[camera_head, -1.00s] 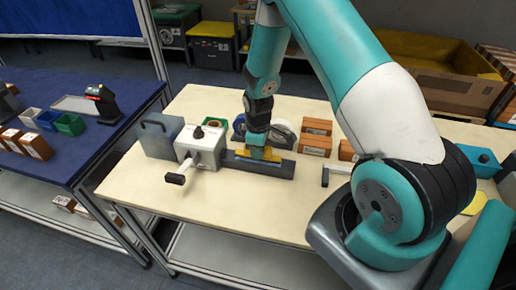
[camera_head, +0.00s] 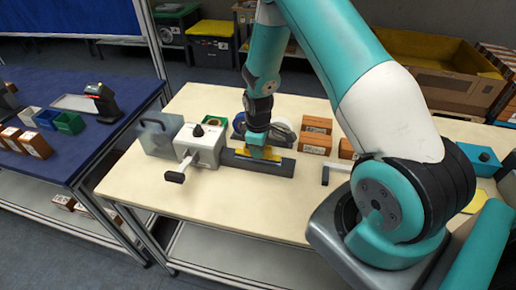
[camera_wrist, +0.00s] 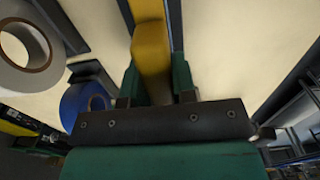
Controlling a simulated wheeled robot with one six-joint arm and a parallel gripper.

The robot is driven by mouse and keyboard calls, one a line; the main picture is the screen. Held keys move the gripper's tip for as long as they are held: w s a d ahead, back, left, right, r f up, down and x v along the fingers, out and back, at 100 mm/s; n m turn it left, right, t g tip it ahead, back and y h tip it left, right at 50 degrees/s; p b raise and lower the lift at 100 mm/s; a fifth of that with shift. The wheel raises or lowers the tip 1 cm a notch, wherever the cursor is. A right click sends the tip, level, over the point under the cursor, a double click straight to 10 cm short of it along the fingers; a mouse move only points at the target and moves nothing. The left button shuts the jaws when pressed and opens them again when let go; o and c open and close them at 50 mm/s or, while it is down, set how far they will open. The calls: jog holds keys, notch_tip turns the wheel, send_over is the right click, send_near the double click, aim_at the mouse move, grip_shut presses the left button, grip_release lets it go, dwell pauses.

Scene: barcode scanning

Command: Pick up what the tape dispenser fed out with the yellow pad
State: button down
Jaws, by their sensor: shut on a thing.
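My gripper (camera_head: 259,144) is shut on the yellow pad (camera_head: 258,153) and holds it low over the dark grey tray (camera_head: 284,168) beside the tape dispenser. In the wrist view the yellow pad (camera_wrist: 151,48) sits between my green fingers. The tape dispenser (camera_head: 206,150) is a pale grey box with a black knob on top and a crank handle (camera_head: 175,177) at its front left. I cannot see any fed-out tape; the pad and gripper cover part of the tray. I cannot tell whether the pad touches anything below.
Tape rolls stand behind my gripper, including a white roll (camera_wrist: 24,45) and a blue one (camera_wrist: 84,102). Orange-brown boxes (camera_head: 315,138) are behind right. The front of the pale table (camera_head: 220,205) is clear.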

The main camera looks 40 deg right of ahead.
jog(key=shift+f+b, duration=0.35)
jog(key=shift+f, duration=0.1)
dwell(1.1)
jog(key=shift+r+p, duration=2.55)
jog(key=shift+r, duration=0.95)
